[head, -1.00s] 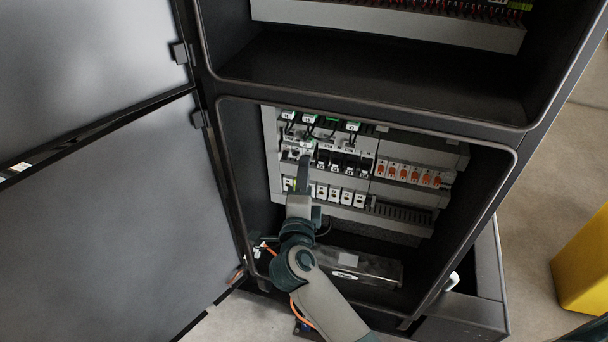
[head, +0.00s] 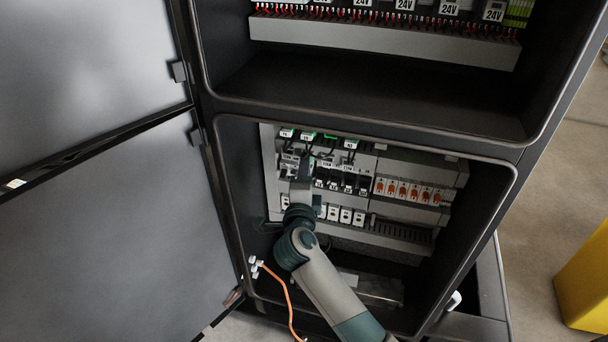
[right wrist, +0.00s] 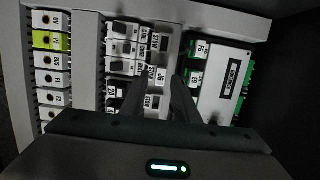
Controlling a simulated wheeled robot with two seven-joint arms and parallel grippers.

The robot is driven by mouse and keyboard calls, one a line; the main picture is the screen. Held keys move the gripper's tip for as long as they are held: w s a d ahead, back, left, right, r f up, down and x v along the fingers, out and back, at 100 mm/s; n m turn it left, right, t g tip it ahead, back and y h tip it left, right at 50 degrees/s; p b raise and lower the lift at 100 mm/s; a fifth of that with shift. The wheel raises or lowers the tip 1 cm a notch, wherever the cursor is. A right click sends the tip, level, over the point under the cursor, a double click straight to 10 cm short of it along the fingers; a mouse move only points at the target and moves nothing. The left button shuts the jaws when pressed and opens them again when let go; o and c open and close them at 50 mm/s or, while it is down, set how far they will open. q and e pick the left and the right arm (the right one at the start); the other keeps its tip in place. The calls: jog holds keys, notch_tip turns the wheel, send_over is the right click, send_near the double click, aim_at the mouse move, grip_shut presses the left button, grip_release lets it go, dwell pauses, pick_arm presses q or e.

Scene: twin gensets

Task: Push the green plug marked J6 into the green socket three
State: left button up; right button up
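My right gripper (head: 306,168) reaches into the lower cabinet bay, in front of the breaker row. In the right wrist view its two dark fingers (right wrist: 158,80) are a small gap apart, with a white label between the tips that seems to read J6. I take this as the plug J6 (right wrist: 160,74), held; its green body is hidden. Above the gripper in the head view is a row of green plugs with white labels (head: 286,132). A green spot without a label (head: 330,136) between them looks like the empty socket three. My left gripper is not in view.
Breakers with orange parts (head: 408,191) stand right of the gripper, white terminals (head: 345,215) below. In the wrist view, a white module (right wrist: 224,85) carries labelled green plugs. The cabinet doors (head: 105,220) hang open at left. An orange cable (head: 285,290) hangs by the lower edge.

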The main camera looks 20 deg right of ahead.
jog(key=shift+w+d, duration=0.25)
jog(key=shift+w, duration=0.4)
jog(key=shift+p, duration=1.1)
dwell(0.7)
grip_shut()
jog(key=shift+s+a+p, duration=0.3)
jog(key=shift+s+a, duration=0.05)
jog(key=shift+s, duration=0.15)
dwell(0.6)
jog(key=shift+s+a, duration=0.2)
jog(key=shift+s, duration=0.1)
jog(key=shift+s+a+p, duration=0.15)
jog(key=shift+s+p, duration=0.1)
jog(key=shift+p, duration=0.05)
